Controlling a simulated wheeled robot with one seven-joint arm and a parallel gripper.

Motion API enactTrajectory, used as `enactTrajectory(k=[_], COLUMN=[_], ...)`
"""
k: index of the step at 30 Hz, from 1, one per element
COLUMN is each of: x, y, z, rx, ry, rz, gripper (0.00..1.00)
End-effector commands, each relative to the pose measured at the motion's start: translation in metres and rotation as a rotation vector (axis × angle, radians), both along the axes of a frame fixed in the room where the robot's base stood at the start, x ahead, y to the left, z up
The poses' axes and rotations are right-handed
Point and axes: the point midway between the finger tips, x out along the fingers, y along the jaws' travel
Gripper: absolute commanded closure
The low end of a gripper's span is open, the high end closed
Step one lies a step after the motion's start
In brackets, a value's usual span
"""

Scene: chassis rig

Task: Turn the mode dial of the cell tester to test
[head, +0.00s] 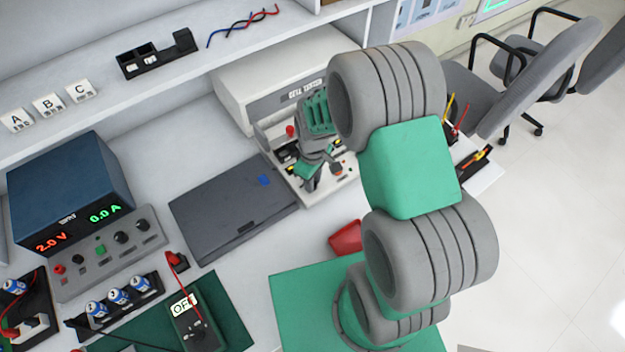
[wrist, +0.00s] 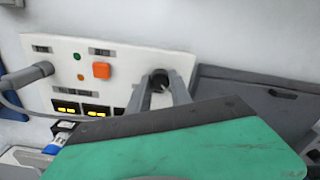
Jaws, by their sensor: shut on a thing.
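The cell tester (head: 248,88) is a white bench unit at the back of the worktop in the head view, with a low control panel in front. In the wrist view its white panel (wrist: 85,48) carries an orange square button (wrist: 101,71), small lamps and yellow-lit displays (wrist: 67,107). The dark round mode dial (wrist: 160,80) is at the panel's right side. My gripper (wrist: 161,88) is shut on it, one grey finger on each side. The dial's pointer and the small labels cannot be read. In the head view my gripper (head: 313,182) reaches down to the panel and hides the dial.
A closed dark laptop (head: 215,215) lies left of the tester. A red bin (head: 346,238) stands in front. A blue power supply (head: 70,190) and a multimeter (head: 197,330) are at the left. A grey plug with a cable (wrist: 28,74) is on the panel's left.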

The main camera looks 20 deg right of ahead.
Motion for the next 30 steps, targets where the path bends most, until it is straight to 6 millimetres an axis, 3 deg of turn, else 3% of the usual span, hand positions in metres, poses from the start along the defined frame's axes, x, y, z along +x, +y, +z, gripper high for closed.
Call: enactTrajectory(k=[8,30], x=[0.0007,0.0004], y=[0.0002,0.0003], z=[-0.0005,-0.0002], rx=[0.001,0.001], ry=[-0.002,-0.001], rz=[-0.124,-0.722], gripper=[1.0,1.0])
